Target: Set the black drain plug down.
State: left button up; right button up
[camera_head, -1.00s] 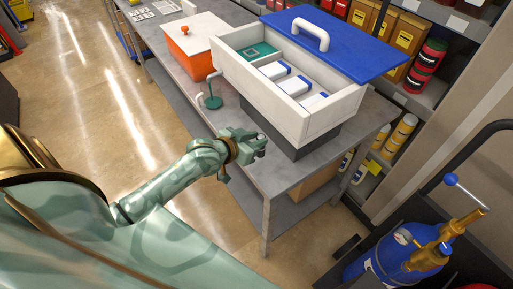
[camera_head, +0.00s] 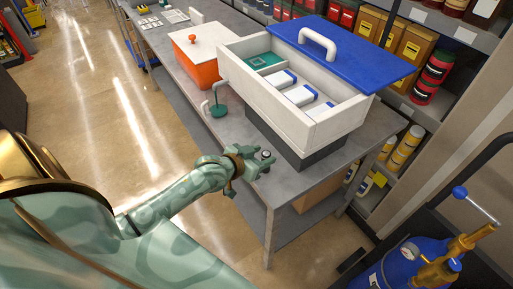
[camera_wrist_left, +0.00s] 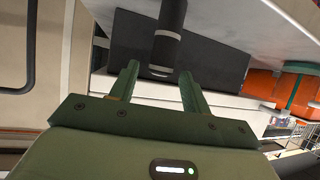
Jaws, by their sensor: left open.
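The black drain plug (camera_wrist_left: 168,38), a dark cylinder with a pale grey ring, shows at the top centre of the left wrist view. Its ringed end lies between the two fingers of my left gripper (camera_wrist_left: 158,80), with gaps on both sides. In the head view the plug (camera_head: 266,154) is a small dark shape at my left gripper (camera_head: 268,161), by the front edge of the grey table (camera_head: 291,185). The left gripper is open. The plug's far end is cut off in the wrist view, so I cannot tell how it meets the table. My right gripper is not in view.
A white open-topped box (camera_head: 262,94) with a blue lid (camera_head: 355,50) stands on a dark base behind the gripper. A green stand (camera_head: 218,110) and an orange container (camera_head: 196,68) are farther left. Blue gas cylinders (camera_head: 402,268) stand at lower right.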

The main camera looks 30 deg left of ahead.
pick_arm(q)
jog(key=p+v, duration=0.2)
jog(key=v, duration=1)
jog(key=s+a+f+g+y, duration=0.1)
jog(key=s+f+g, duration=0.35)
jog(key=f, duration=0.95)
jog(key=s+a+f+g+y, duration=0.15)
jog(key=s+f, duration=0.55)
jog(key=f, duration=0.7)
jog(key=s+d+f+g, duration=0.2)
jog(key=s+d+f, duration=0.2)
jog(key=s, duration=0.6)
jog(key=s+d+f+m+g, duration=0.1)
jog(key=s+d+f+g, duration=0.2)
jog(key=s+f, duration=0.5)
jog(key=s, duration=0.2)
jog(key=shift+s+d+m, duration=0.3)
jog(key=shift+s+d, duration=0.05)
